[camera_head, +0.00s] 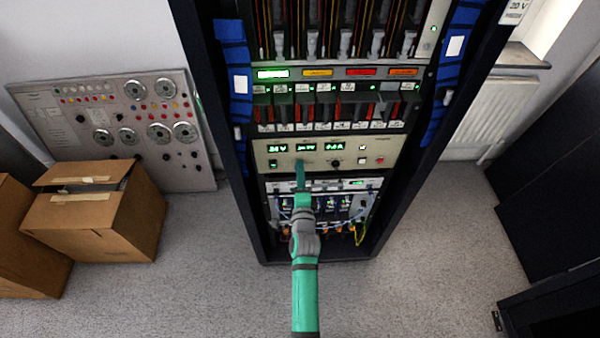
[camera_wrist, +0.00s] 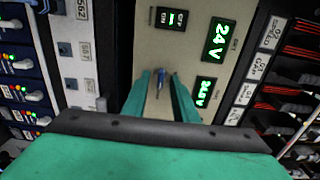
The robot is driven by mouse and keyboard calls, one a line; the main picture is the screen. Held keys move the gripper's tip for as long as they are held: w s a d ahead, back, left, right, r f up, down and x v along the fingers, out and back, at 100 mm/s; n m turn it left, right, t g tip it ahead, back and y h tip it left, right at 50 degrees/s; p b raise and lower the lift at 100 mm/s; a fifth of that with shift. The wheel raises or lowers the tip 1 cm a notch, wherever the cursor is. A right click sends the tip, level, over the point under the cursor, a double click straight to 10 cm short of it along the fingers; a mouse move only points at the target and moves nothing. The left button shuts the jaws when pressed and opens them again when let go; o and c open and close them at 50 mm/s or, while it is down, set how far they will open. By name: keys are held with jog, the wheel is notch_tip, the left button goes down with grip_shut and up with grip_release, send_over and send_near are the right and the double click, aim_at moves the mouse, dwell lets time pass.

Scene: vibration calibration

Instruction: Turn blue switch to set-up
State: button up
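The blue switch (camera_wrist: 159,74) is a small lever on a cream panel (camera_wrist: 190,62) in the wrist view. My gripper (camera_wrist: 161,76) is open, with one green finger on each side of the switch. I cannot tell whether either finger touches it. In the head view my gripper (camera_head: 300,163) reaches the left part of the cream panel (camera_head: 372,152), below the green displays. The switch cannot be made out there, and its set-up label is not readable in either view.
The panel carries green displays (camera_wrist: 219,39), a black knob (camera_head: 335,163) and a red button (camera_head: 380,160). Rack modules (camera_head: 340,112) lie above, and a unit with blue cables (camera_head: 283,207) below. Cardboard boxes (camera_head: 130,222) stand on the left.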

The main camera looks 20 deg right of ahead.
jog(key=v, duration=1)
jog(key=shift+s, duration=0.35)
jog(key=shift+a, duration=0.15)
